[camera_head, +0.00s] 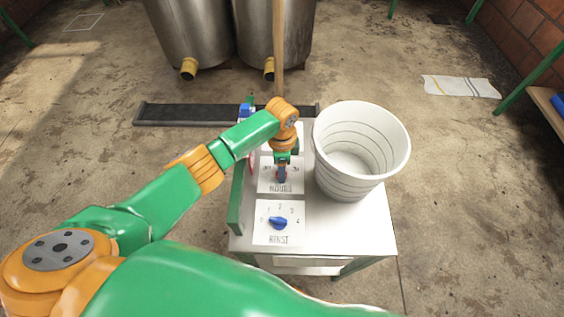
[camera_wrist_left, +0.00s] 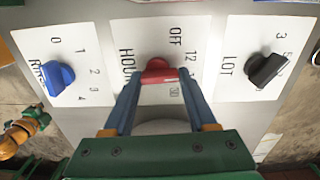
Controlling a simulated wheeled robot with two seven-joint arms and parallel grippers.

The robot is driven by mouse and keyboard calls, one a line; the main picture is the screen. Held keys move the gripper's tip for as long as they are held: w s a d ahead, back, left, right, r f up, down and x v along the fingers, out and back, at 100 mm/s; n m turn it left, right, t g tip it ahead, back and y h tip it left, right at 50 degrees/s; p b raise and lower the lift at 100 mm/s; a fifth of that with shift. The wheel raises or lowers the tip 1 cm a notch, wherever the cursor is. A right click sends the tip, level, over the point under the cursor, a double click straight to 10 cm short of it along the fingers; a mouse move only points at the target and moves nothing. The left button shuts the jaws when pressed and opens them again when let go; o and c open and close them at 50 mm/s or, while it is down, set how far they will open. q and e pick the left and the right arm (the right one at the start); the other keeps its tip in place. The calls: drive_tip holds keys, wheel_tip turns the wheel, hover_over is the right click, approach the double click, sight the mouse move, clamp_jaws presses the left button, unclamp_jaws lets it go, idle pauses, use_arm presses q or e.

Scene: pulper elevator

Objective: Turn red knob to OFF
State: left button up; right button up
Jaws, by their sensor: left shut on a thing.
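The red knob (camera_wrist_left: 160,71) sits on the white HOURS panel (camera_wrist_left: 128,35) in the left wrist view. The word OFF is printed just above it, with 12 to its right. The knob's grip lies roughly crosswise in that view; which mark it points at I cannot tell. My left gripper (camera_wrist_left: 159,76) has its two blue fingers shut on the knob's sides. In the head view my left gripper (camera_head: 282,174) reaches down onto the HOURS panel and mostly hides the knob. My right gripper is not seen.
A blue knob (camera_head: 278,222) sits on the RINSE panel (camera_head: 294,237), nearer me. A black knob (camera_wrist_left: 266,70) sits on the LOT panel (camera_wrist_left: 240,34). A white bucket (camera_head: 334,182) stands on the cabinet (camera_head: 340,232), close right of my gripper. Steel tanks (camera_head: 190,30) stand behind.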

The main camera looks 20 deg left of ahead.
use_arm(q)
drive_tip(key=n+p, duration=0.2)
drive_tip(key=n, duration=0.3)
drive_tip(key=shift+r+n, duration=0.1)
drive_tip(key=shift+n, duration=0.2)
drive_tip(key=n+p, duration=0.2)
drive_tip(key=n, duration=0.3)
drive_tip(key=shift+s+a+n, duration=0.1)
drive_tip(key=shift+n, duration=0.2)
drive_tip(key=o, duration=1.4)
drive_tip(key=shift+c, duration=0.2)
wheel_tip(320, 180, up, 7)
drive_tip(key=p, duration=0.3)
drive_tip(key=shift+p, duration=0.3)
